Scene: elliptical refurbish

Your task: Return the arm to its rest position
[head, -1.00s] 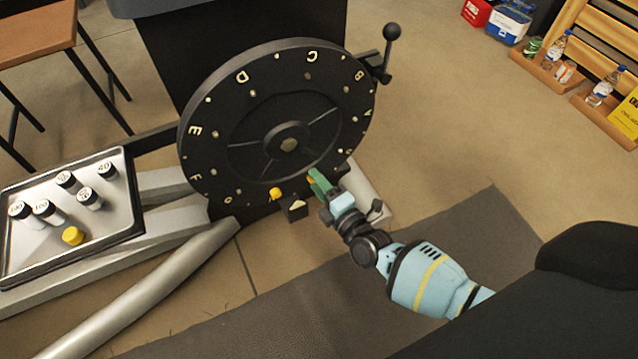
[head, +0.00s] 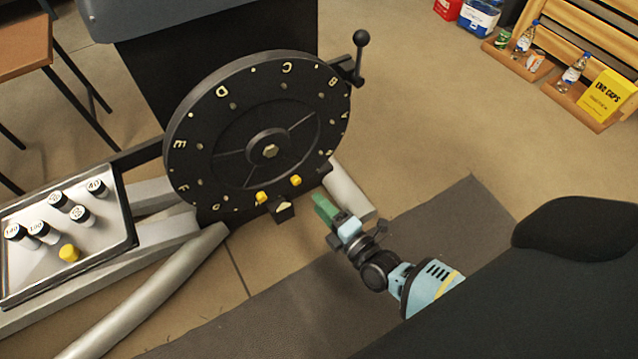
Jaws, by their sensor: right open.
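My right gripper (head: 326,210) has green fingers and shows just below and to the right of the round black dial plate (head: 235,145). It is apart from the plate and nothing shows between its fingers. My right arm (head: 378,268), light blue and black, reaches in from the lower right. Two yellow knobs sit at the plate's lower edge, one on the left (head: 262,197) and one on the right (head: 295,180). My left arm and gripper are not in view.
A metal tray (head: 125,225) at left holds several labelled black-and-white cylinders and a yellow piece (head: 69,253). A ball-topped lever (head: 359,60) stands at the plate's upper right. A wooden rack (head: 560,70) with bottles is at the back right. Floor between is clear.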

